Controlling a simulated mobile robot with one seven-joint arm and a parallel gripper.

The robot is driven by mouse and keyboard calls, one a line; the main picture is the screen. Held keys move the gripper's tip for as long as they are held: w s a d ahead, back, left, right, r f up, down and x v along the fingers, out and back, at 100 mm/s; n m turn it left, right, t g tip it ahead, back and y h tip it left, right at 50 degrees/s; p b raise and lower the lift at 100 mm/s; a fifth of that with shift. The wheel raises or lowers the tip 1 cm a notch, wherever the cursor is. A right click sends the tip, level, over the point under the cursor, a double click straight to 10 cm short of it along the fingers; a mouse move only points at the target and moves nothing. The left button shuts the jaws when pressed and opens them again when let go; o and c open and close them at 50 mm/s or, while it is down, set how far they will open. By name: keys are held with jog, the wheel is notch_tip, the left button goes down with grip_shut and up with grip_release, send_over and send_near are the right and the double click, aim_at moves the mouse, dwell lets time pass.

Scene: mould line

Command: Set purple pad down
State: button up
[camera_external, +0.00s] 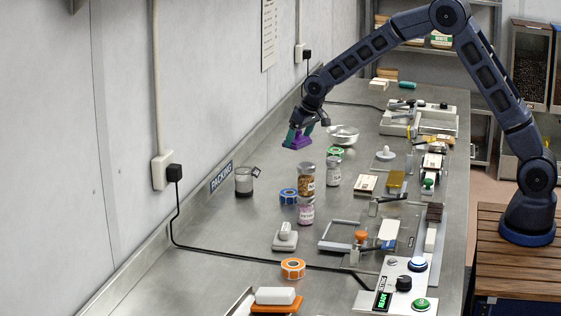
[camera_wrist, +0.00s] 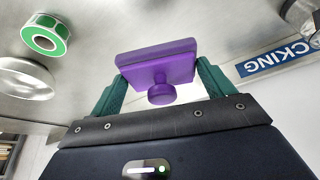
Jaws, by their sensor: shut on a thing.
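The purple pad (camera_wrist: 157,62) is a flat rectangular block with a round knob, seen between the two green fingers in the wrist view. My gripper (camera_wrist: 160,85) is shut on it. In the external view my gripper (camera_external: 299,134) holds the purple pad (camera_external: 297,142) in the air above the steel bench (camera_external: 215,228), near its wall side. The pad looks slightly tilted there. How far it is above the bench is hard to tell.
A green tape roll (camera_wrist: 46,36) and a metal bowl (camera_external: 343,133) are close by. Stacked jars (camera_external: 306,180), a glass cup (camera_external: 244,181) and a blue roll (camera_external: 288,196) stand nearer the camera. A black cable (camera_external: 240,254) crosses the bench. The left bench strip is mostly clear.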

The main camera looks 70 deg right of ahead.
jog(key=shift+f, duration=4.25)
jog(key=o, duration=0.9)
jog(key=shift+f, duration=0.1)
